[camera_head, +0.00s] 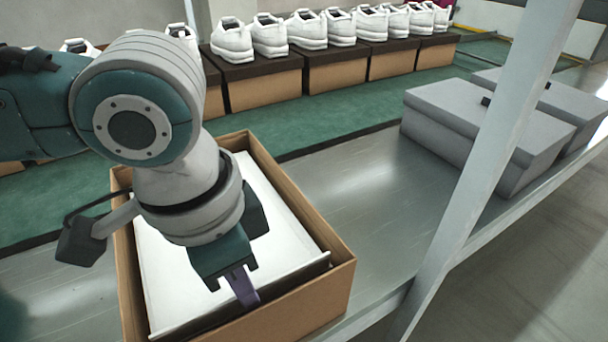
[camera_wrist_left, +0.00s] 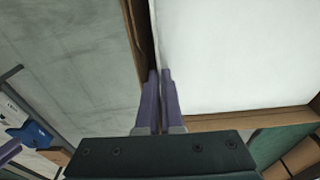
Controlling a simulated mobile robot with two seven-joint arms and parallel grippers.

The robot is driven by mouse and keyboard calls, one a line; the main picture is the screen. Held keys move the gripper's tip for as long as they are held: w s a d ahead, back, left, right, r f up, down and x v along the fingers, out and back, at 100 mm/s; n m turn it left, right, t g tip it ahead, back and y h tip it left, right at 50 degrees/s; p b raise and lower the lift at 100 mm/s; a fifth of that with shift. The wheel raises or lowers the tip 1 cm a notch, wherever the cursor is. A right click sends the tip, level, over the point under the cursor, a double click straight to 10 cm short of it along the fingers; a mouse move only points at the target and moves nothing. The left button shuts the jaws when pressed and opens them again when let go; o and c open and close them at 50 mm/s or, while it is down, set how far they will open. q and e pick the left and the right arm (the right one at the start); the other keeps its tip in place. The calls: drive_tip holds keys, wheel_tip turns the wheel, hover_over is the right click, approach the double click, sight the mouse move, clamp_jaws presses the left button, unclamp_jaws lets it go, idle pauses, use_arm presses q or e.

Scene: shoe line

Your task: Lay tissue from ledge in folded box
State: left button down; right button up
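An open brown cardboard box (camera_head: 262,163) stands on the metal ledge at lower centre. The white tissue (camera_head: 283,243) lies as a flat sheet inside its walls. It also shows in the left wrist view (camera_wrist_left: 235,55), with its edge running down to the fingertips. My left gripper (camera_head: 246,292) reaches down over the box at the tissue's near edge. Its purple fingers (camera_wrist_left: 160,78) are close together, with the tissue's edge between them. The gripper and wrist hide part of the tissue. My right gripper is not clearly seen.
Grey lidded boxes (camera_head: 455,125) stand on the metal ledge (camera_head: 366,190) to the right. A pale post (camera_head: 490,160) crosses in front. White shoes (camera_head: 307,30) on brown boxes line the green belt (camera_head: 330,113) behind. The ledge between the open box and grey boxes is clear.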

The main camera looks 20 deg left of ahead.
use_arm(q)
drive_tip(key=shift+f+b, duration=2)
drive_tip(key=shift+f, duration=1.9)
drive_tip(key=shift+f+b, duration=0.3)
drive_tip(key=shift+f, duration=0.2)
drive_tip(key=c, duration=1)
unclamp_jaws()
